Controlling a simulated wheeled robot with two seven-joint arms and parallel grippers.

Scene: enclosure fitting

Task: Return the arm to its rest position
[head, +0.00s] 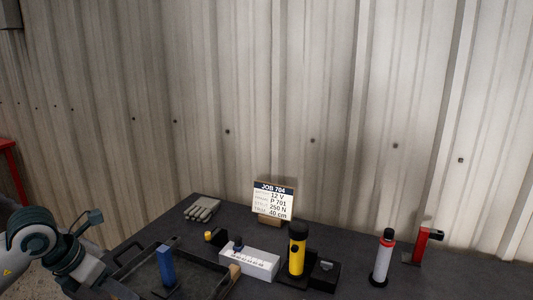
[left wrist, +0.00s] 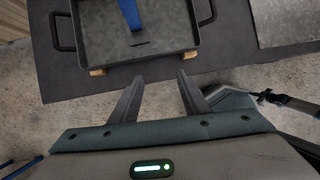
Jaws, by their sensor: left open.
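My left arm (head: 62,256) comes into the head view at the lower left, beside the dark tray; its fingertips cannot be made out there. In the left wrist view my left gripper (left wrist: 158,82) is open, its two dark fingers apart with nothing between them. It is on the near side of the tray, short of the table edge, with grey floor showing below.
A dark tray (head: 205,284) holding a blue upright part (head: 166,266) sits on the dark table (head: 205,230). A white box (head: 249,264), yellow torch (head: 297,252), white-red tube (head: 383,258), red tool (head: 420,246), gloves (head: 202,209) and job sign (head: 273,202) stand around. Corrugated wall behind.

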